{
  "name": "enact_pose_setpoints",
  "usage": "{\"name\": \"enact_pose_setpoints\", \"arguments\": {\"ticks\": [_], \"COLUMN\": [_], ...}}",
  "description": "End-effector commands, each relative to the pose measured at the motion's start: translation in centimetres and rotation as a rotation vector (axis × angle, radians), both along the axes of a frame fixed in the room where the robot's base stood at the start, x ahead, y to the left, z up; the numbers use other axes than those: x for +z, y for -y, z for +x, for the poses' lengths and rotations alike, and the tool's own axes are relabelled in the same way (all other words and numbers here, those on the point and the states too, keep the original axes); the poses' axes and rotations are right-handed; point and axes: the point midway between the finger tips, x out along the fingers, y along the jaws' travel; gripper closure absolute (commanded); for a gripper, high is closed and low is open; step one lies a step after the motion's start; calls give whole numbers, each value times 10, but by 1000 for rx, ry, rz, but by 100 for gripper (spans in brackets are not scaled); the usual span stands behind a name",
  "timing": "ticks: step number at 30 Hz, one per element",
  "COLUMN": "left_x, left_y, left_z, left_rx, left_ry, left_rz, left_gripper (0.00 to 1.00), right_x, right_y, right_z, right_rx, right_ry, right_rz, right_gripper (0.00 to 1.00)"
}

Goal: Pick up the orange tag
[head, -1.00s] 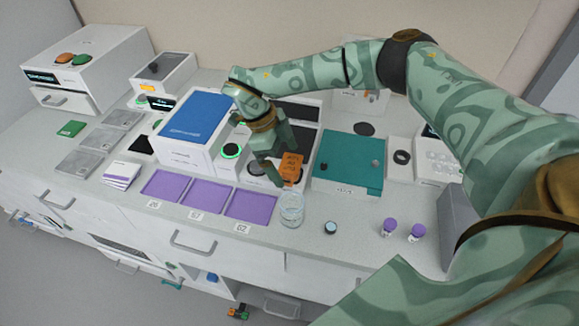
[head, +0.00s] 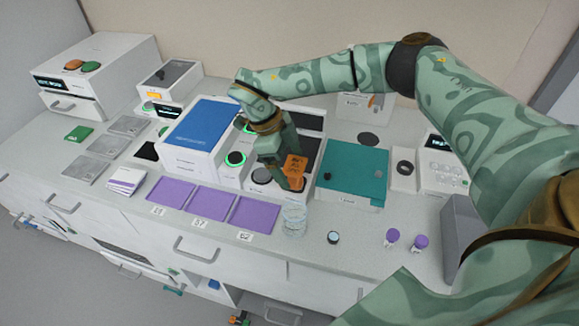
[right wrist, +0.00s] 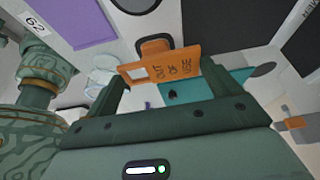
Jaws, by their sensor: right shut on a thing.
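The orange tag (head: 295,167) has dark lettering; in the right wrist view the tag (right wrist: 180,66) reads "OUT OF USE". My right gripper (head: 282,180) is shut on it, above the front of the white device with round dark openings. In the right wrist view the tag spans between the two fingers of the right gripper (right wrist: 166,88). The fingers hide part of the device below. I cannot tell whether the tag still touches the device. My left gripper is not in view.
A clear jar (head: 294,218) stands just in front of the right gripper. A teal box (head: 355,170) is to its right, and a white box with a blue top (head: 200,127) to its left. Purple mats (head: 212,203) lie in front. The counter's front right has free room around small vials.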

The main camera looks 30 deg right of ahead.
Motion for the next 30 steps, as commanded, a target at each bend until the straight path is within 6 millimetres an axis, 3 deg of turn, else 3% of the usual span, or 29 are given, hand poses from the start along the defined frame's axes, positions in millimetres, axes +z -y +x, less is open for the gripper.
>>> {"name": "enact_pose_setpoints", "arguments": {"ticks": [9, 18, 30], "left_x": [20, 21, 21], "left_y": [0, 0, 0], "left_z": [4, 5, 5], "left_rx": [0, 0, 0], "left_ry": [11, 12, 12], "left_rz": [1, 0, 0], "left_gripper": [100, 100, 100], "right_x": [75, 100, 106], "right_y": [-53, -106, -118], "right_z": [-33, -68, -76], "right_rx": [9, 3, -1], "right_ry": [2, 1, 1], "right_rz": [2, 1, 0], "right_gripper": [36, 36, 36]}}
